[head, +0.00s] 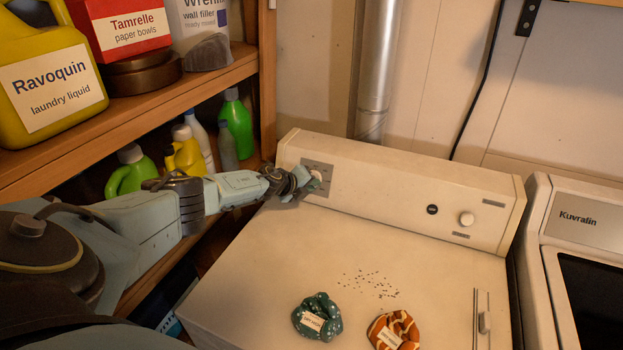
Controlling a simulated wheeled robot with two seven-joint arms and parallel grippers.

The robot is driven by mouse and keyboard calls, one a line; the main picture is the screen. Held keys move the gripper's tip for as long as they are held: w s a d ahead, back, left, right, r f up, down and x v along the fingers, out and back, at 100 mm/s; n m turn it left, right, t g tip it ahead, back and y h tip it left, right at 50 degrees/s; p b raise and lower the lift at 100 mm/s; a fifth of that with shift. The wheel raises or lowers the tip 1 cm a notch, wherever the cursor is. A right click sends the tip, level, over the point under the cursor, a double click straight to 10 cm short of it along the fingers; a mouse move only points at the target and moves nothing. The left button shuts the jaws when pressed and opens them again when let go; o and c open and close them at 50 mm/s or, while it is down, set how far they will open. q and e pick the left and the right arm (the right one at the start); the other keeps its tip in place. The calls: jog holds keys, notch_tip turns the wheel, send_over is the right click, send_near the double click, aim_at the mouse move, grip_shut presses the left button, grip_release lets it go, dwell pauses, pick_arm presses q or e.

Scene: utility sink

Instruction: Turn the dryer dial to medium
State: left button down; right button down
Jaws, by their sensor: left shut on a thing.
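The dryer (250,270) is a cream-white machine with a raised control panel (385,182) along its back. The dryer dial (317,176) is on a grey plate at the panel's left end, mostly hidden by my gripper. My left gripper (310,183) reaches in from the left and is shut on the dial. The dial's pointer and setting marks cannot be read. My right gripper is not in view.
A green dotted cloth bundle (318,317) and an orange patterned one (393,330) lie on the dryer top near dark specks (368,284). A wooden shelf (130,105) with bottles stands left, close to my arm. A second machine (580,240) stands right. A metal duct (378,70) rises behind.

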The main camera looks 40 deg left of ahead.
pick_arm(q)
jog(key=shift+m+g+y+p, duration=0.3)
jog(key=shift+m+p, duration=0.3)
jog(key=shift+m, duration=0.2)
jog(key=shift+f, duration=0.1)
jog(key=c, duration=1.4)
grip_release()
jog(key=shift+s, duration=0.1)
